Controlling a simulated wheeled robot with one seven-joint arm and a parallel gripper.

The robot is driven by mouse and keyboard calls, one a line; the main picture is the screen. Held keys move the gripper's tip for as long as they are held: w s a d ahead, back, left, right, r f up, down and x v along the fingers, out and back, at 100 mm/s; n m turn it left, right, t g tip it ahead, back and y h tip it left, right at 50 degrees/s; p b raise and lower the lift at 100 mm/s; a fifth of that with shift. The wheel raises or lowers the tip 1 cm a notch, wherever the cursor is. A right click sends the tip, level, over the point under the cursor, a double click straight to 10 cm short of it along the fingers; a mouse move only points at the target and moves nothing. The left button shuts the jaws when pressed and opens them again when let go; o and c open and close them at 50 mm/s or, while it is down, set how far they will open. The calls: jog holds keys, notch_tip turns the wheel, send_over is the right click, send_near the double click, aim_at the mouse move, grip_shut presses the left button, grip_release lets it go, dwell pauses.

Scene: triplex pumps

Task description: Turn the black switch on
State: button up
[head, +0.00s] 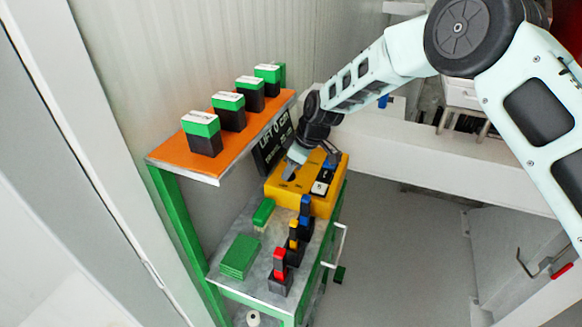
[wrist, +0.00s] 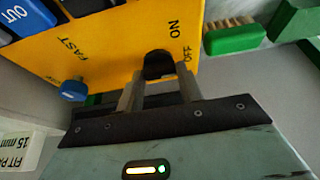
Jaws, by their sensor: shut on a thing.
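The yellow control box (head: 316,203) stands on the grey shelf of a green-framed cart. In the wrist view its yellow face (wrist: 115,50) carries the printed words ON, OFF and FAST. The black switch (wrist: 158,62) sits at the edge of this face, nearer the OFF label than the ON label. My gripper (wrist: 158,88) has one finger on each side of the switch and is shut on it. In the head view my gripper (head: 291,168) reaches down onto the box top and the switch cannot be told apart there.
A blue knob (wrist: 73,90) is near FAST. A green brush (wrist: 232,38) lies beside the box. Upright pieces with red (head: 280,262), yellow and blue tops stand in front. Green plates (head: 239,256) lie left. An orange shelf (head: 170,155) with several green-black blocks is above left.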

jog(key=shift+f, duration=0.1)
jog(key=shift+w+f+n+g+b, duration=0.1)
jog(key=shift+n+g+b, duration=0.2)
jog(key=shift+n+b, duration=0.75)
jog(key=shift+w+n+g+b, duration=0.1)
jog(key=shift+n+g+b, duration=0.5)
jog(key=shift+n+b, duration=0.6)
jog(key=n+g+b, duration=0.1)
jog(key=n, duration=0.2)
jog(key=shift+n, duration=0.25)
jog(key=shift+w+r+n+g+h, duration=0.1)
jog(key=shift+n+g+h, duration=0.2)
jog(key=shift+n, duration=0.6)
jog(key=shift+r+n+g+h, duration=0.15)
jog(key=shift+n+g, duration=0.25)
jog(key=shift+n, duration=0.5)
jog(key=o, duration=1)
